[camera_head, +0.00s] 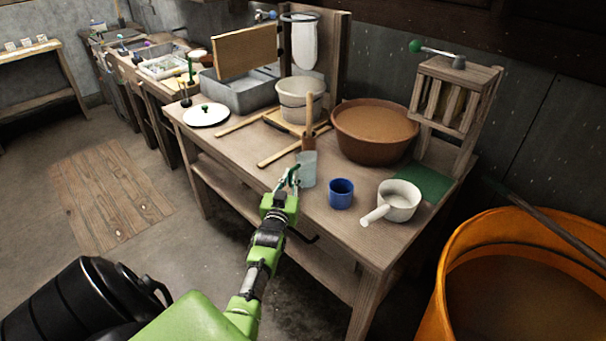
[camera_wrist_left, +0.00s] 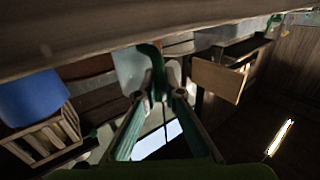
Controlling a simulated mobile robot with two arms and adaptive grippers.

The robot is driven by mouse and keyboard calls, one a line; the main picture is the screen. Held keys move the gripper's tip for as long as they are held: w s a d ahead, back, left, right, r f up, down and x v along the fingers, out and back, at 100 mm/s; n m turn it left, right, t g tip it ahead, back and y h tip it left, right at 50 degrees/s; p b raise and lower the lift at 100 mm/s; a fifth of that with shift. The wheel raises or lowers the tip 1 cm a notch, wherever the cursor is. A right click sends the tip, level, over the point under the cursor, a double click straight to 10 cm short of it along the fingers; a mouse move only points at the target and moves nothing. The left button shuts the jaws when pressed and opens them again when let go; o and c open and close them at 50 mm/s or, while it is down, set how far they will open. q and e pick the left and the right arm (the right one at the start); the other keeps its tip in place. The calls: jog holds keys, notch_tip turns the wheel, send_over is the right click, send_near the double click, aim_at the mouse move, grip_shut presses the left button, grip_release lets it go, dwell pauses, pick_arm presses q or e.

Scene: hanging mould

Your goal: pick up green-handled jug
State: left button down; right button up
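The jug (camera_head: 308,168) is a pale, see-through grey cup standing upright near the front edge of the wooden workbench. Its green handle (camera_wrist_left: 156,68) shows in the left wrist view beside the pale jug body (camera_wrist_left: 130,70). My left gripper (camera_head: 291,179) is at the handle side of the jug, over the bench edge. In the left wrist view my left gripper (camera_wrist_left: 159,94) has its two fingertips apart, with the handle between them and small gaps visible. Whether a finger touches the handle I cannot tell. My right gripper is not in view.
A blue cup (camera_head: 341,194) and a white pot with a handle (camera_head: 399,200) stand right of the jug. A brown basin (camera_head: 374,131), wooden sticks and a white bucket (camera_head: 299,101) are behind. An orange tub (camera_head: 447,280) stands at the lower right.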

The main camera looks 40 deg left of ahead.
pick_arm(q)
jog(key=shift+r, duration=0.15)
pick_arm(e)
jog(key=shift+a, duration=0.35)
